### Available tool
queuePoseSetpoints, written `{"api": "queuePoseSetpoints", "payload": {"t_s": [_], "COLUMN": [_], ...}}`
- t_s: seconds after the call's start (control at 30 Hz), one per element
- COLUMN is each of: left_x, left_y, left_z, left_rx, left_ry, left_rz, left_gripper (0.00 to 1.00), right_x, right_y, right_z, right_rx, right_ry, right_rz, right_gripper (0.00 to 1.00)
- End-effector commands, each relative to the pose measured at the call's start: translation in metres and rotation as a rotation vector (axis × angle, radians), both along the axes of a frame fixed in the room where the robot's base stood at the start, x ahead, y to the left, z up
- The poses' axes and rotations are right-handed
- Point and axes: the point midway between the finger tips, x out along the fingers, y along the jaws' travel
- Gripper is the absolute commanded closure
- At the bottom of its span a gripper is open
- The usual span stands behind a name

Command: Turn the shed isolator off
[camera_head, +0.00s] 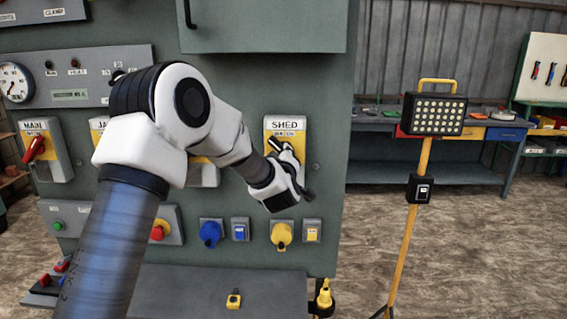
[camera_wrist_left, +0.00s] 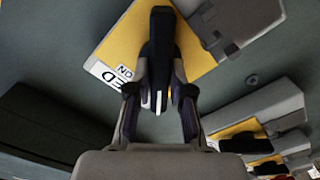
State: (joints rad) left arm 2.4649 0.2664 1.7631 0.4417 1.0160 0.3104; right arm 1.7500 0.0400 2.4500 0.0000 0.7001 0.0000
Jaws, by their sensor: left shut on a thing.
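The shed isolator is a grey box with a yellow front plate (camera_head: 270,126) marked SHED, at the right of the green cabinet. Its yellow plate (camera_wrist_left: 118,45) also shows in the left wrist view, with part of the label and the word ON. A black handle (camera_wrist_left: 161,35) stands out from the plate. My left gripper (camera_head: 290,157) is at the isolator, and in the left wrist view its fingers (camera_wrist_left: 160,82) are closed on both sides of the handle. In the head view the gripper hides most of the handle and the lower plate. My right gripper is not in view.
The main isolator (camera_head: 36,150) with a red handle is at the far left. A blue socket (camera_head: 210,233) and a yellow socket (camera_head: 281,235) sit below my gripper. A yellow lamp stand (camera_head: 408,235) stands right of the cabinet, with a workbench (camera_head: 425,173) behind.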

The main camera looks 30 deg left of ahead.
Motion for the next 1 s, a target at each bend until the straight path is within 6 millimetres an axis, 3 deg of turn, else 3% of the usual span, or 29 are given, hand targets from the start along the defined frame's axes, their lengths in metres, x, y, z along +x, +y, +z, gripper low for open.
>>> {"api": "queuePoseSetpoints", "payload": {"t_s": [0.5,0.53,0.6,1.0], "left_x": [-0.0002,-0.0002,-0.0001,-0.0086], "left_y": [-0.0003,-0.0003,-0.0002,-0.0058], "left_z": [-0.0020,-0.0020,-0.0018,-0.0003], "left_rx": [-0.023,-0.023,-0.023,-0.021], "left_ry": [-0.008,-0.008,-0.008,-0.010], "left_rz": [-0.001,-0.001,-0.001,-0.001], "left_gripper": [1.00,0.72,0.54,0.54], "right_x": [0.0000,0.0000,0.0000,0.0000], "right_y": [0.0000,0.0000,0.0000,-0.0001], "right_z": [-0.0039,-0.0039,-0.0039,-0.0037], "right_rx": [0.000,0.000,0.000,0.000], "right_ry": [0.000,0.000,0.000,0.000], "right_rz": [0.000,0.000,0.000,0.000], "right_gripper": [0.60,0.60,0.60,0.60]}}
